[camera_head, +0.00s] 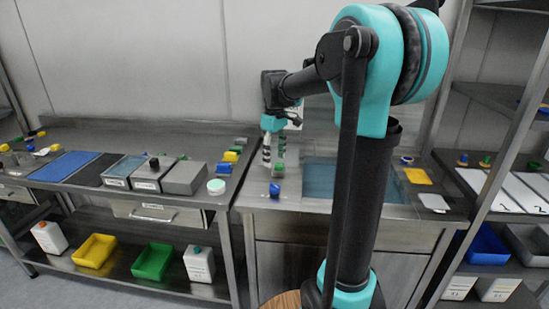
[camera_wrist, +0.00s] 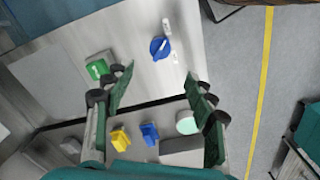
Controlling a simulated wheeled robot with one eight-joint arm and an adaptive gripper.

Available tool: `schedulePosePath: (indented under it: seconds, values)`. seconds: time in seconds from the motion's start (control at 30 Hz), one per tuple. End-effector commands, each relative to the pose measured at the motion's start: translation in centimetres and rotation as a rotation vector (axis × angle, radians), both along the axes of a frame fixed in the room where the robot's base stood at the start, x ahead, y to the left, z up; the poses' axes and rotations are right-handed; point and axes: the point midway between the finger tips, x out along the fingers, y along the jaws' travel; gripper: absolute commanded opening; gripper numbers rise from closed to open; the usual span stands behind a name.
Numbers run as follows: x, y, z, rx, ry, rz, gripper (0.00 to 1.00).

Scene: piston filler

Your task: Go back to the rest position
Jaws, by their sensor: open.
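My gripper (camera_head: 274,152) hangs from my teal and black arm over the left part of the right-hand steel table (camera_head: 255,222). In the wrist view its two green and black fingers (camera_wrist: 160,84) are spread wide with nothing between the tips, so it is open. A blue-topped piece (camera_wrist: 159,47) and a green-topped piece (camera_wrist: 97,68) lie on the steel surface beyond the fingertips. In the head view the blue piece (camera_head: 274,190) and the green piece (camera_head: 278,171) are just below the gripper. I cannot tell the exact height of the gripper above the table.
A left bench (camera_head: 80,142) holds a blue mat (camera_head: 64,166), grey boxes (camera_head: 184,178), a round pale-green-topped piece (camera_head: 216,186) and small coloured pieces. Yellow (camera_head: 94,250) and green (camera_head: 153,261) bins stand below. A shelf rack (camera_head: 500,150) stands right. The wall is behind.

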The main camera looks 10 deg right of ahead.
Motion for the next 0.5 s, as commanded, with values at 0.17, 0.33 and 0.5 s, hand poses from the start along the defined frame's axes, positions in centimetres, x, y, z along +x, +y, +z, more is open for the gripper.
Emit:
schedulePosePath:
  seconds: [0.17,0.33,0.5]
  values:
    - [-1.2,-0.4,-1.0,0.002,-0.020,-0.042,0.56]
    - [-6.3,-1.7,-5.5,0.019,-0.108,-0.222,0.56]
    - [-13.4,-3.0,-11.3,0.060,-0.221,-0.459,0.56]
